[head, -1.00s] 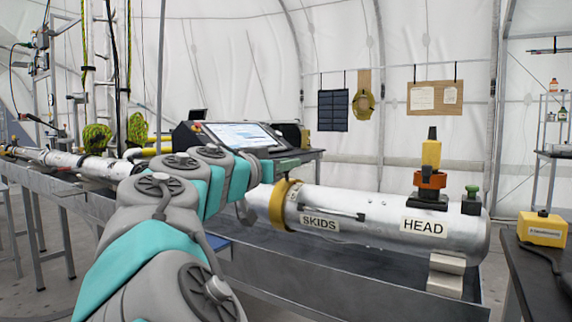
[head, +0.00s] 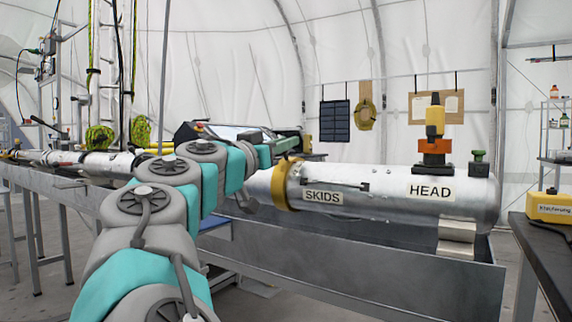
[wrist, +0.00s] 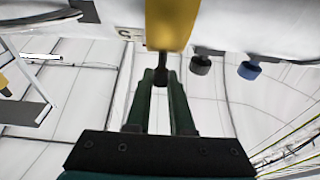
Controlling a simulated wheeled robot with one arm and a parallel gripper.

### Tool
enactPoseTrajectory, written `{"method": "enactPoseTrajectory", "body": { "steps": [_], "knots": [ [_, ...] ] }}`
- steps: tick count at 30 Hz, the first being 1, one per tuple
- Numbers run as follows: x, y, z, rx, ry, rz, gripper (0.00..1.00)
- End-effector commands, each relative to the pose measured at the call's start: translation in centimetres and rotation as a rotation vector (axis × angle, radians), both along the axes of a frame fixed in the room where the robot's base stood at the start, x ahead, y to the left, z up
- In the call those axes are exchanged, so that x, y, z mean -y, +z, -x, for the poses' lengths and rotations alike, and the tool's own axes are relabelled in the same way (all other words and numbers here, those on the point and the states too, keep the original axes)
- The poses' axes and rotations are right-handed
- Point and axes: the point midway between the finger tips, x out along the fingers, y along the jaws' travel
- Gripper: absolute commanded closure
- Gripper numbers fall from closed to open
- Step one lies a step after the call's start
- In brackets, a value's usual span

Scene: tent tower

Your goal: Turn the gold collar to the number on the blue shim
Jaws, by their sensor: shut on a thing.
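The gold collar (head: 281,184) rings the silver tube (head: 400,193), left of the SKIDS label. In the wrist view the collar (wrist: 172,22) crosses the top middle, with a short dark peg (wrist: 162,62) standing out from it. My gripper (wrist: 161,80) has its two green fingers on either side of this peg and is shut on it. In the head view my arm reaches the collar's upper left side, and the fingertips cannot be made out.
The tube's HEAD end carries an orange and yellow fitting (head: 434,130) and a green-topped knob (head: 478,166). A grey knob (wrist: 201,65) and a blue knob (wrist: 249,70) hang near the collar in the wrist view. A metal trough (head: 400,265) runs below the tube.

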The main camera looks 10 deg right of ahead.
Motion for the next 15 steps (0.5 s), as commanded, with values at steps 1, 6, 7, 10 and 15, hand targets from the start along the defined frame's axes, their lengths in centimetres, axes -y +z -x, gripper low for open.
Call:
{"method": "enactPoseTrajectory", "body": {
  "steps": [1, 6, 7, 10, 15],
  "knots": [
    [-0.08, -0.76, 0.24, 0.018, -0.002, 0.017, 1.0],
    [-0.4, -0.95, 0.71, 0.063, -0.006, 0.064, 1.0],
    [-0.48, -0.94, 0.77, 0.069, -0.006, 0.071, 1.0],
    [-0.67, -0.83, 0.93, 0.087, -0.005, 0.088, 1.0],
    [-0.88, -0.55, 1.01, 0.099, -0.004, 0.1, 1.0]
  ]
}}
